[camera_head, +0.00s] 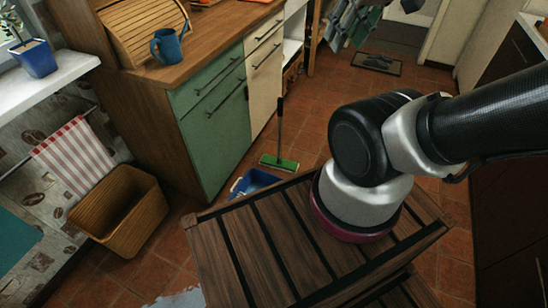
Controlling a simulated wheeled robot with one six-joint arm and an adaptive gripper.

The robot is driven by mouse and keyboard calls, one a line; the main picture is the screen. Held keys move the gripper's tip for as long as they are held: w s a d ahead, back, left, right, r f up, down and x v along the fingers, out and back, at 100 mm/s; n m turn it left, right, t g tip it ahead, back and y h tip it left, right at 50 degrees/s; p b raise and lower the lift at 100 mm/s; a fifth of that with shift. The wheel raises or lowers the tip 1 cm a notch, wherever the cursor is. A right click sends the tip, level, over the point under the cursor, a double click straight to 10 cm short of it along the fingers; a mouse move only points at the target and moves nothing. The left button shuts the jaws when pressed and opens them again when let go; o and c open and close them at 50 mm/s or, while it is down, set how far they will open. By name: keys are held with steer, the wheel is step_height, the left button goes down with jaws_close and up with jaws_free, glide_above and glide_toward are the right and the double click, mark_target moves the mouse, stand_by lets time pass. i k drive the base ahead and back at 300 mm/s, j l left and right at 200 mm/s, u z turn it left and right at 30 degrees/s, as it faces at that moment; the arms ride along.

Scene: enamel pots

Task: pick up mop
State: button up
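The mop (279,160) stands on the tiled floor beside the cabinet, with a flat green head on the floor and a dark handle rising nearly upright. Its head lies just behind a blue bucket. My arm is at the right of the view, mounted on a dark slatted wooden top, and it reaches out past the right edge. My gripper is out of view, so its state and its place relative to the mop do not show.
A blue bucket (254,183) is partly hidden behind the slatted top. A green and cream cabinet (215,125) stands left of the mop. A wicker basket (120,211) sits at the left, near a puddle (180,299). Tiled floor (325,108) is open behind the mop, towards a doormat (377,63).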

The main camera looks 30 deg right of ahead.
mark_target(279, 163)
steer(key=l+u, duration=0.35)
steer(key=l, duration=0.2)
steer(key=i+l+u, duration=0.1)
steer(key=l+u, duration=0.25)
steer(key=l, duration=0.2)
steer(key=k+l+u, duration=0.1)
steer(key=l+u, duration=0.2)
steer(key=l, duration=0.2)
steer(key=l+u, duration=0.3)
steer(key=l, duration=0.85)
steer(key=l+u, duration=0.3)
steer(key=l, duration=0.85)
steer(key=l+z, duration=0.15)
steer(key=l, duration=0.25)
steer(key=i+l+z, duration=0.1)
steer(key=l, duration=0.3)
steer(key=i, duration=0.05)
